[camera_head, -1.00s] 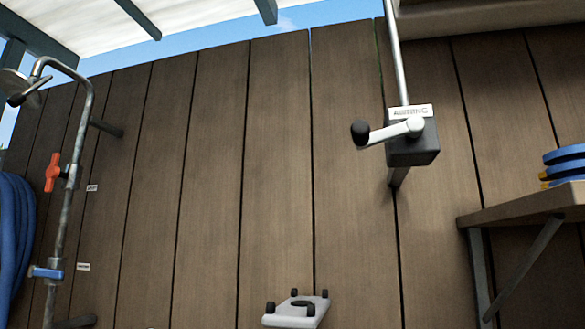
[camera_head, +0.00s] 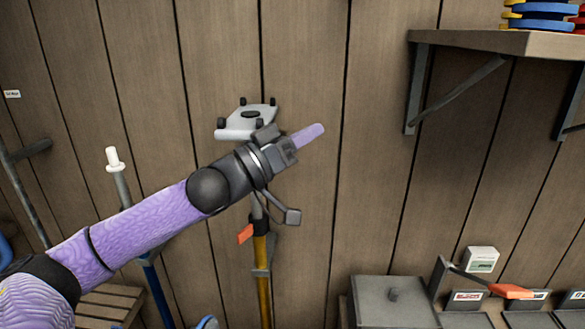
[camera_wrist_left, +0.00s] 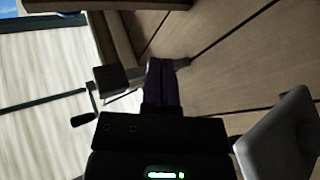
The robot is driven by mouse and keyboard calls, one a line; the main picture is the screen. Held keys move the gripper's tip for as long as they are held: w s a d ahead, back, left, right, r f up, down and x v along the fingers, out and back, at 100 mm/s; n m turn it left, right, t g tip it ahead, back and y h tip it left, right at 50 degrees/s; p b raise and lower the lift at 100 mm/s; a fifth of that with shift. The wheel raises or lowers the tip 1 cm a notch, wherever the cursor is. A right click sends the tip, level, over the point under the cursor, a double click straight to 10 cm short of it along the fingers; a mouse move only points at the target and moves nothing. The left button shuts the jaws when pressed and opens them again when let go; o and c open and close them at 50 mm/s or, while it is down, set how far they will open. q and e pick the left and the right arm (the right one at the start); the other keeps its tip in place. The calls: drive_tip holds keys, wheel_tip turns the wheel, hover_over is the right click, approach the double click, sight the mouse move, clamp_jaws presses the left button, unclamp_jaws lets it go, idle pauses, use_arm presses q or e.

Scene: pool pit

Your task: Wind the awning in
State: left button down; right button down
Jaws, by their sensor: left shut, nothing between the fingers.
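The awning winder's dark gearbox (camera_wrist_left: 108,80) shows in the left wrist view, with its crank arm and dark knob (camera_wrist_left: 82,120) at the lower left. The pale awning cloth (camera_wrist_left: 40,65) is behind it at the left. The winder is outside the head view. My left gripper (camera_head: 312,134) is in the middle of the head view, pointing up and right, with its purple fingers shut and empty. Its fingers (camera_wrist_left: 160,75) also show in the wrist view, to the right of the gearbox and apart from the knob. My right gripper is not in view.
A white wheeled head (camera_head: 235,122) is just behind my left gripper, near a yellow pole (camera_head: 263,275). A bracketed shelf (camera_head: 500,42) holds coloured rings at upper right. Grey boxes (camera_head: 392,295) stand at lower right. The plank wall between is clear.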

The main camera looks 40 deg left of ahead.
use_arm(q)
drive_tip(key=s+a+r+m+g+h, duration=0.25)
drive_tip(key=s+r+m+h, duration=0.35)
drive_tip(key=r, duration=0.5)
drive_tip(key=s+a+r+m+g+h, duration=0.2)
drive_tip(key=s+r+m+g+h, duration=0.15)
drive_tip(key=s+r+h, duration=0.6)
drive_tip(key=w+d+r+y+p, duration=0.3)
drive_tip(key=w+d+r+p, duration=0.35)
drive_tip(key=r+p, duration=0.4)
wheel_tip(320, 180, down, 6)
drive_tip(key=d, duration=0.1)
drive_tip(key=shift+w+d+f, duration=0.15)
drive_tip(key=shift+w+f, duration=0.05)
drive_tip(key=shift+h, duration=0.35)
drive_tip(key=shift+f+t+b, duration=0.4)
drive_tip(key=shift+b, duration=0.4)
drive_tip(key=shift+f+h, duration=0.15)
drive_tip(key=shift+h, duration=0.25)
